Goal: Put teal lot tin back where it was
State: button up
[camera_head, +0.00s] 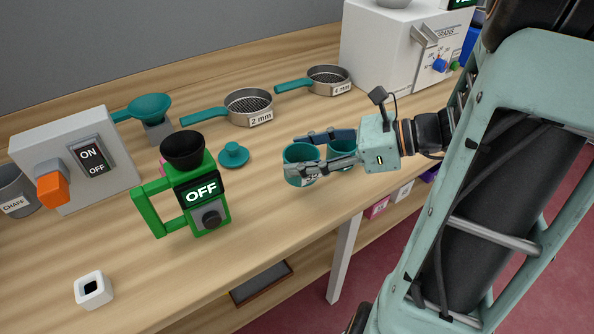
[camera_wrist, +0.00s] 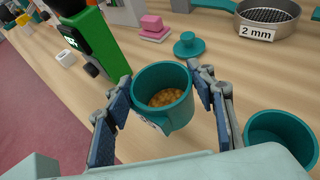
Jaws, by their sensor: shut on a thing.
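A teal tin (camera_wrist: 163,97) with yellow-brown grain in it is held between my gripper's fingers (camera_wrist: 165,98) in the wrist view. My gripper (camera_head: 298,154) is shut on it, and the tin (camera_head: 299,158) looks upright in the head view, with part of a white label showing. I cannot tell whether its base touches the table. A second teal tin (camera_wrist: 281,142) stands beside the right finger in the wrist view, partly cut off by the frame. It also shows in the head view (camera_head: 338,149), partly hidden by my fingers. A teal lid-like piece with a knob (camera_head: 233,154) lies to the left.
A green meter (camera_head: 205,188) reading OFF stands left of the lid. A 2 mm sieve (camera_head: 248,106) and a 4 mm sieve (camera_head: 328,78) lie behind, before a white machine (camera_head: 385,45). A white switch box (camera_head: 78,150) is far left.

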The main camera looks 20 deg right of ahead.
jog(key=f, duration=0.1)
jog(key=a+f, duration=0.1)
jog(key=f+b, duration=0.1)
jog(key=f, duration=0.1)
jog(key=shift+w+a, duration=0.15)
jog(key=shift+w, duration=0.15)
jog(key=shift+f, duration=0.35)
jog(key=shift+f, duration=0.1)
jog(key=o, duration=1.3)
jog(key=shift+r, duration=0.2)
jog(key=p+v, duration=0.1)
jog(key=v, duration=1.1)
